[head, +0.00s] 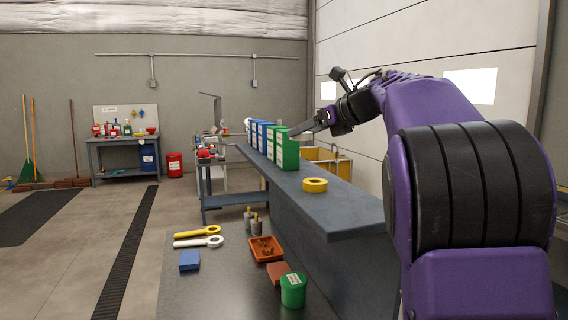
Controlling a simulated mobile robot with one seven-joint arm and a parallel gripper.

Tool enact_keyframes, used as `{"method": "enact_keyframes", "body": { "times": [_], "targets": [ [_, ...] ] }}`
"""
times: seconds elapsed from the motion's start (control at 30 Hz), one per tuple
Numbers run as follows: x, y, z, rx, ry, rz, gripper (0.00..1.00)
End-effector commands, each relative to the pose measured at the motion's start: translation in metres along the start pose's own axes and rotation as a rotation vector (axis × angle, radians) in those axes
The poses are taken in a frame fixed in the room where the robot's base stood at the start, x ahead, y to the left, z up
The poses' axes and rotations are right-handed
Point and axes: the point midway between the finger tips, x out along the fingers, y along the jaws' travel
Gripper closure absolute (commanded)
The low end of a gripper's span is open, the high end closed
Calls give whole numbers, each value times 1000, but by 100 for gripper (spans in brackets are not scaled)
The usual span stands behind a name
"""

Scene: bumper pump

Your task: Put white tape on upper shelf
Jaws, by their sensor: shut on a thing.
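My gripper (298,130) is at the top of the green bin (288,152) on the long grey upper shelf (345,211). It points left, and its fingertips overlap the bin's upper edge in the picture. I cannot tell whether they touch it. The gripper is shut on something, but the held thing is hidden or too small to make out. I cannot clearly identify a white tape roll. A yellow tape roll (315,185) lies flat on the shelf, in front of the bins.
Blue bins (262,134) stand behind the green one. The shelf is bare around the yellow roll. On the lower dark table (215,290) are yellow and white ring-ended tools (198,241), a blue block (189,260), an orange tray (252,247) and a green cup (293,291).

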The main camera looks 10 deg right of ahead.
Motion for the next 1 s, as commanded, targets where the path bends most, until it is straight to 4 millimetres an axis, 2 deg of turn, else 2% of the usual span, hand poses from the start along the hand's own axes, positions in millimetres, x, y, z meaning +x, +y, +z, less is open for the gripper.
{"method": "enact_keyframes", "body": {
  "times": [0.3, 0.53, 0.7, 1.0],
  "targets": [
    [21, 0, -50, 3, 0, 0, 86],
    [27, 0, -66, 1, 0, 1, 86],
    [37, 0, -89, 2, 0, 0, 86],
    [38, 0, -92, 0, -1, -1, 86]
  ]
}}
